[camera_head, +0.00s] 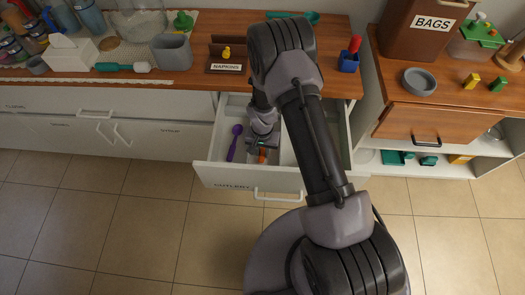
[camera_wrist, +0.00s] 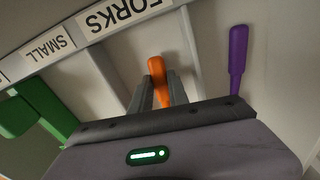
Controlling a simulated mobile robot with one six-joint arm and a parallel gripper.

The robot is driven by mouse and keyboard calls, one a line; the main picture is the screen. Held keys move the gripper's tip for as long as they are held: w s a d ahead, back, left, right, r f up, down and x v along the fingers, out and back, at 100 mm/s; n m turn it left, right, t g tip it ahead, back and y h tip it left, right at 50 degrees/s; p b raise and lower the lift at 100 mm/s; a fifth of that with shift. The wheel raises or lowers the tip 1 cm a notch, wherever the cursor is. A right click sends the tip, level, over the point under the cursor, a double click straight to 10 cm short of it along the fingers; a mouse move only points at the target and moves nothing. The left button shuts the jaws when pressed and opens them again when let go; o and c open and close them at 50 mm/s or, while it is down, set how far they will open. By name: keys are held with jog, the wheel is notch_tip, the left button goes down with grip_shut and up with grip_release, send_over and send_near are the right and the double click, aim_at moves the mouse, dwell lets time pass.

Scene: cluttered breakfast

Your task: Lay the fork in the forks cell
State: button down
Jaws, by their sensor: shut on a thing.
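The fork shows as an orange handle (camera_wrist: 156,68) in the wrist view; its other end is hidden by my gripper. My gripper (camera_wrist: 160,92) is shut on this handle. The handle appears between two dividers, in or over the cell under the FORKS label (camera_wrist: 125,14); I cannot tell whether it touches the floor. In the head view my gripper (camera_head: 263,147) is down inside the open cutlery drawer (camera_head: 228,176), with a bit of orange (camera_head: 262,157) below it.
A purple utensil (camera_wrist: 238,60) lies in the cell to the right in the wrist view. A green object (camera_wrist: 42,104) is at the left, near the SMALL label (camera_wrist: 50,46). Drawer walls and dividers stand close around my gripper. The counter (camera_head: 200,83) edge is behind.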

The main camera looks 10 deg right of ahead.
jog(key=shift+f+b, duration=0.4)
dwell(0.3)
jog(key=c, duration=0.6)
grip_release()
jog(key=shift+s+r+p, duration=0.15)
jog(key=shift+r+p, duration=4.05)
jog(key=shift+r, duration=2.85)
